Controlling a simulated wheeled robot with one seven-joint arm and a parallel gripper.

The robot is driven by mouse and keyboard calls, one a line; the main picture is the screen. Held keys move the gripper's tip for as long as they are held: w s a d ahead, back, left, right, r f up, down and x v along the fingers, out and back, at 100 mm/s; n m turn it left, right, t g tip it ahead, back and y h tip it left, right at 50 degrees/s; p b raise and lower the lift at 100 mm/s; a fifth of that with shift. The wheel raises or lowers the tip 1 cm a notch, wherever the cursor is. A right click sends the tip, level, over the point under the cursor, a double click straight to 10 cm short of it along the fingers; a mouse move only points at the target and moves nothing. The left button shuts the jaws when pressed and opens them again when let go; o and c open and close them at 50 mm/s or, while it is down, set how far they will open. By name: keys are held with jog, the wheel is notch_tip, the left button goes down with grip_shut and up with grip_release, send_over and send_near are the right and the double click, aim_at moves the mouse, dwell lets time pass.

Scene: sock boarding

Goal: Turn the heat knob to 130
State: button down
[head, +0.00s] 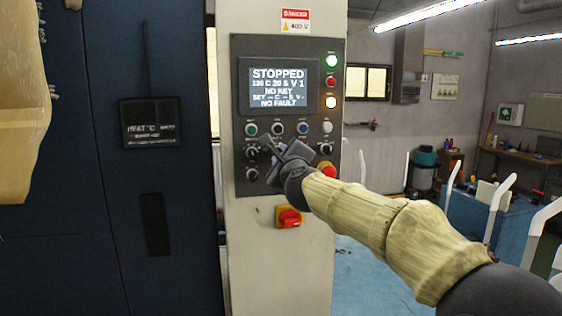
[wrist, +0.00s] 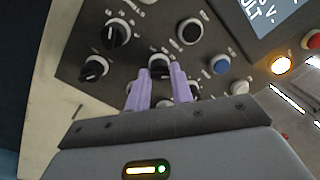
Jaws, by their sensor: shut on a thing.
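The control panel (head: 240,110) has a screen (head: 278,86) reading STOPPED, 130 C 20 S V 1, NO KEY, NO FAULT; its SET line shows dashes. My gripper (head: 285,155) is at the middle of the panel's knob rows and hides some knobs. In the wrist view its two purple fingers (wrist: 158,80) are shut on a black knob (wrist: 159,63), one on each side. I cannot read this knob's label or its pointer, so I cannot tell from the frames that it is the heat knob.
Other black knobs (wrist: 117,34) and (wrist: 95,68) sit close by, as do a blue button (wrist: 220,65) and a white one (wrist: 240,87). A red emergency button (head: 327,171) is right of my gripper. A red rotary switch (head: 289,217) is below.

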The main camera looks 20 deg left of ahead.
jog(key=shift+f+m, duration=0.3)
jog(key=shift+m, duration=0.7)
jog(key=shift+a, duration=0.1)
jog(key=c, duration=1.3)
grip_release()
jog(key=shift+r, duration=0.1)
jog(key=shift+o, duration=0.2)
jog(key=shift+r, duration=0.1)
jog(key=b+v, duration=0.7)
jog(key=v, duration=1)
jog(key=shift+s, duration=0.25)
